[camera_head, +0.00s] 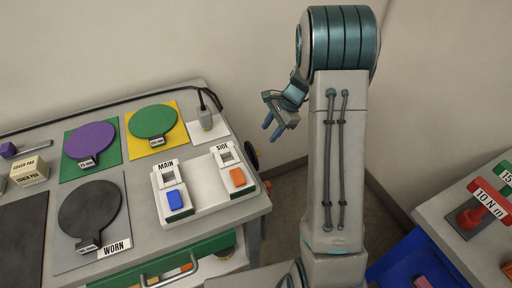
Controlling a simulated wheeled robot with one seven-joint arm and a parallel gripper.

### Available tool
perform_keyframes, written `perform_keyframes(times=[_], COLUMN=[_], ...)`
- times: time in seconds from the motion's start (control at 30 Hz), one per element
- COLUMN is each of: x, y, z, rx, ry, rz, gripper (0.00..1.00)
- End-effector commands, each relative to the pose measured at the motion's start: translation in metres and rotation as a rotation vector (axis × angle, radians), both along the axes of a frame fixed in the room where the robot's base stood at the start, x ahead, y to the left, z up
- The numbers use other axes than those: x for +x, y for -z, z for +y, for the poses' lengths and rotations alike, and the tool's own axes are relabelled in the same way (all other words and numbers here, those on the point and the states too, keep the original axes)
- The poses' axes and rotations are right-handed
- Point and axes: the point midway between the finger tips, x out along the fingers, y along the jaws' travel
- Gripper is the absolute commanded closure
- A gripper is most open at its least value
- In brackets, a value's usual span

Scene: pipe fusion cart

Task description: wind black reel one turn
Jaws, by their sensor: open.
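A black rounded part (252,159) shows at the right side of the cart, partly hidden by the cart's edge. It looks like the rim of the black reel, with a small orange piece (267,186) just below it. I cannot make out its crank or handle clearly. My gripper (272,127) has blue fingertips and is open and empty. It is in the air above and to the right of the black part, apart from it, with the fingers pointing down and left.
The cart top (226,210) holds a white panel (208,191) marked MAIN and SIDE, a corded block (207,121), and purple (90,143), green (153,121) and black (89,208) discs. A second table (445,208) with a red tool (488,203) and a blue bin (408,262) stand right. Bare floor lies between.

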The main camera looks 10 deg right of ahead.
Motion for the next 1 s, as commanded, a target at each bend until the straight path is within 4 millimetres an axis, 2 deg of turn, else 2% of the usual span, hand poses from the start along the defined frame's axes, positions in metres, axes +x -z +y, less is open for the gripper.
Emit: perform_keyframes(times=[0.3,0.5,0.7,0.97,1.0], x=[0.003,0.006,0.008,0.008,0.008], y=[0.064,0.093,0.105,0.107,0.106], z=[0.028,0.039,0.045,0.046,0.046], rx=[0.002,0.001,0.001,0.001,0.001], ry=[0.0,0.002,0.004,0.004,0.003], rz=[0.005,0.002,0.001,0.0,-0.001], gripper=[0.58,0.58,0.58,0.58,0.61])
